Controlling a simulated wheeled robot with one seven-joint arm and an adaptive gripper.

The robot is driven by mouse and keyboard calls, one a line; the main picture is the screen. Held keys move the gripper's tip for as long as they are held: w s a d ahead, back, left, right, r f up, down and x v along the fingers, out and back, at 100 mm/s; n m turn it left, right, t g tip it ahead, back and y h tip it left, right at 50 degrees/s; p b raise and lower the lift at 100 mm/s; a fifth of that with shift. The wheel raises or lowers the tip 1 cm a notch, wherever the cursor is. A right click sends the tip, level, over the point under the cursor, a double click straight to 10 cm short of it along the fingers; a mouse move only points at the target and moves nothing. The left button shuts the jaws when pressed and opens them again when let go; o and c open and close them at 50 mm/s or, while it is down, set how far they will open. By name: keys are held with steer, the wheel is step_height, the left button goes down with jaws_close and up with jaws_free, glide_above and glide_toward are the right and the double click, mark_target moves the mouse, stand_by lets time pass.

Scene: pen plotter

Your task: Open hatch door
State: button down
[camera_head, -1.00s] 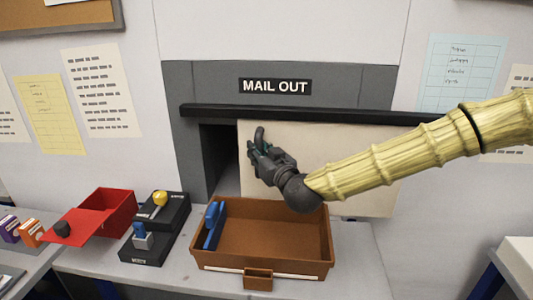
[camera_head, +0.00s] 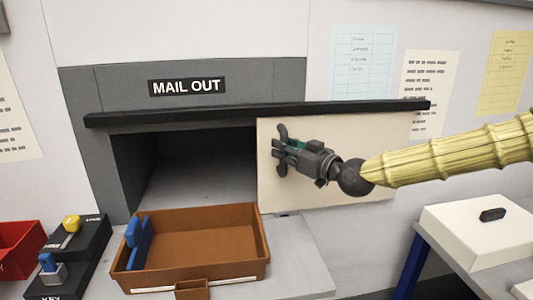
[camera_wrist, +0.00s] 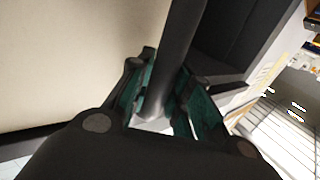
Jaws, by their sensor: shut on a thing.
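The hatch door (camera_head: 350,145) is a cream sliding panel under a black rail (camera_head: 260,113), below the MAIL OUT sign (camera_head: 187,87). It stands to the right of the hatch opening (camera_head: 195,175), which is dark, empty and largely uncovered. My gripper (camera_head: 280,146) is at the door's left part, shut on the dark door handle (camera_head: 282,131). In the wrist view the handle (camera_wrist: 183,45) is a dark bar passing between the green-padded fingers (camera_wrist: 160,100), with the cream door (camera_wrist: 70,60) on the left.
A brown tray (camera_head: 200,280) with a blue item (camera_head: 138,243) stands on the ledge below the opening. Black key holders (camera_head: 85,245) and a red box (camera_head: 20,245) are at the left. A white box (camera_head: 480,225) sits at the right.

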steer(key=shift+w+d+r, duration=0.1)
steer(key=shift+w+d, duration=0.05)
steer(key=shift+d, duration=1.1)
steer(key=c, duration=1.3)
jaws_free()
steer(key=v, duration=1.2)
